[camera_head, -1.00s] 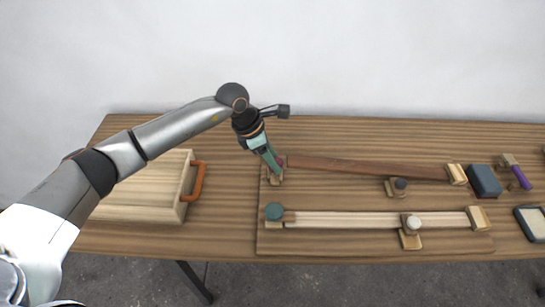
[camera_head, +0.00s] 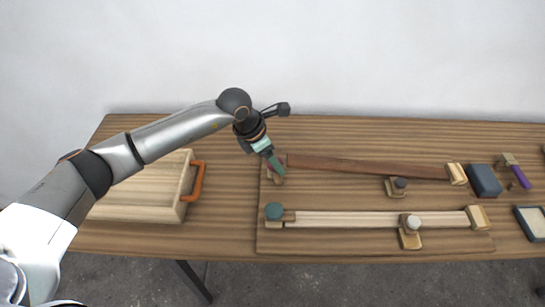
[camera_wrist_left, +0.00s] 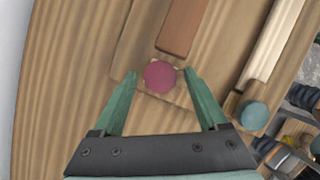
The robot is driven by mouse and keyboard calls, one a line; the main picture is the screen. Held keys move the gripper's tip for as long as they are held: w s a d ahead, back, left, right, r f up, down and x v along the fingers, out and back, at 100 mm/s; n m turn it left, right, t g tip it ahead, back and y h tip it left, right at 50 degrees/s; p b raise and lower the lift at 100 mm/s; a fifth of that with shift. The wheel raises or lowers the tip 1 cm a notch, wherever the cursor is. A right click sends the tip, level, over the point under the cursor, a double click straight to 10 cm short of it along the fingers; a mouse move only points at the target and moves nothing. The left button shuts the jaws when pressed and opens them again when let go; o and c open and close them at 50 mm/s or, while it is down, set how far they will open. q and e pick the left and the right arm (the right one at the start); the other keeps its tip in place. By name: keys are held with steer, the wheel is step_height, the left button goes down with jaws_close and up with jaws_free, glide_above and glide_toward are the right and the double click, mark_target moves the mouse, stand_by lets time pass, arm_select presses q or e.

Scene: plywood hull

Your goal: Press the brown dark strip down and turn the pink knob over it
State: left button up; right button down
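The dark brown strip (camera_head: 370,168) lies across the back of the board, its left end near my left gripper. In the left wrist view the strip (camera_wrist_left: 183,27) ends just beyond the round pink knob (camera_wrist_left: 160,76). My left gripper (camera_head: 279,172) points down at that end. In the left wrist view its two green fingers (camera_wrist_left: 160,74) are open, one on each side of the knob, with small gaps showing. In the head view the fingers mostly hide the knob. My right gripper is in neither view.
A pale strip (camera_head: 350,219) lies along the front of the board (camera_head: 330,243), with a teal knob (camera_head: 273,211) and a white knob (camera_head: 413,222). A dark knob (camera_head: 400,183) sits below the brown strip. A wooden box (camera_head: 140,195) with an orange handle stands left; a blue block (camera_head: 485,181) lies right.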

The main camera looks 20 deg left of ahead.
arm_select(q)
steer(key=shift+o, duration=0.2)
steer(key=b+v, duration=0.1)
steer(key=v, duration=1.1)
steer(key=shift+r+b, duration=0.3)
steer(key=shift+b, duration=0.05)
